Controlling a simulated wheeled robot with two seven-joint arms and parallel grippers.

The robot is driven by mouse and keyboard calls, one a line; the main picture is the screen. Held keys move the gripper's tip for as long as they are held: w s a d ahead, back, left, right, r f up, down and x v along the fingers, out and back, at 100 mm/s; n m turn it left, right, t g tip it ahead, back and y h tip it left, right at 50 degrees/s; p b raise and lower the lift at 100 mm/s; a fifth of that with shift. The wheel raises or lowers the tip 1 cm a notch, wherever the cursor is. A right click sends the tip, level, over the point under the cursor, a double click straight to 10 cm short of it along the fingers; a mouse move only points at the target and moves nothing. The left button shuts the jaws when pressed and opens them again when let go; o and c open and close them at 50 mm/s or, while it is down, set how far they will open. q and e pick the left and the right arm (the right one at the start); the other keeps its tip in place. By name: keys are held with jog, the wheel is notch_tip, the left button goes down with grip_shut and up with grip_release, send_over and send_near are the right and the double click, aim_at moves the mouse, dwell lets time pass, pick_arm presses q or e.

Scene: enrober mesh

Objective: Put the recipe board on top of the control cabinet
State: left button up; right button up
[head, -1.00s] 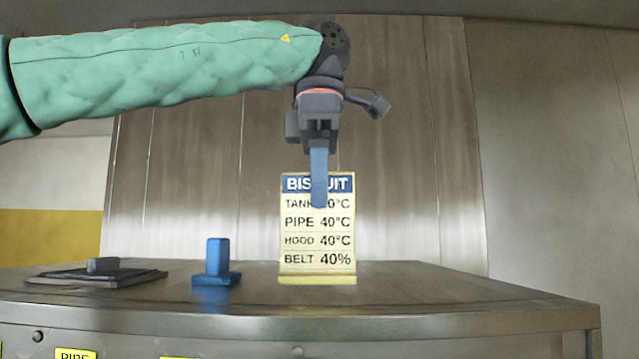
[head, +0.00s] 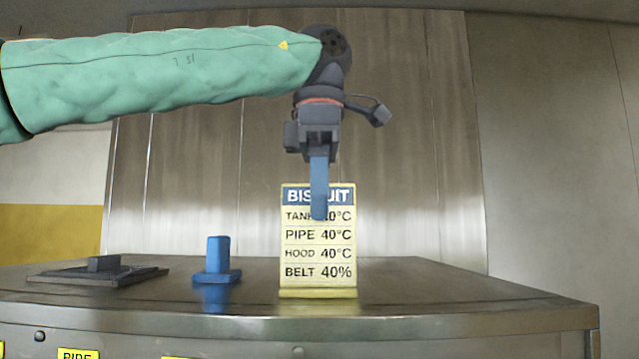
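The recipe board (head: 318,262) is a yellow upright panel with a blue "BISCUIT" header and lines for tank, pipe, hood and belt. It shows above the metal top of the control cabinet (head: 450,290), near the front edge. I cannot tell whether its base touches the top. My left gripper (head: 319,205) points straight down at the board's upper edge. One blue finger covers part of the header and the tank line; the other finger is hidden. The gripper appears shut on the board. My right gripper is not in view.
A blue block on a blue base (head: 217,262) stands on the cabinet top, left of the board. A flat dark plate with a raised block (head: 100,271) lies farther left. The cabinet top right of the board is clear. A tall metal panel (head: 400,130) stands behind.

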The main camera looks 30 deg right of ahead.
pick_arm(q)
jog(key=shift+r+b, duration=0.5)
notch_tip(320, 180, up, 4)
jog(key=shift+r+b, duration=0.1)
jog(key=shift+b, duration=0.85)
notch_tip(320, 180, up, 5)
jog(key=shift+r, duration=1)
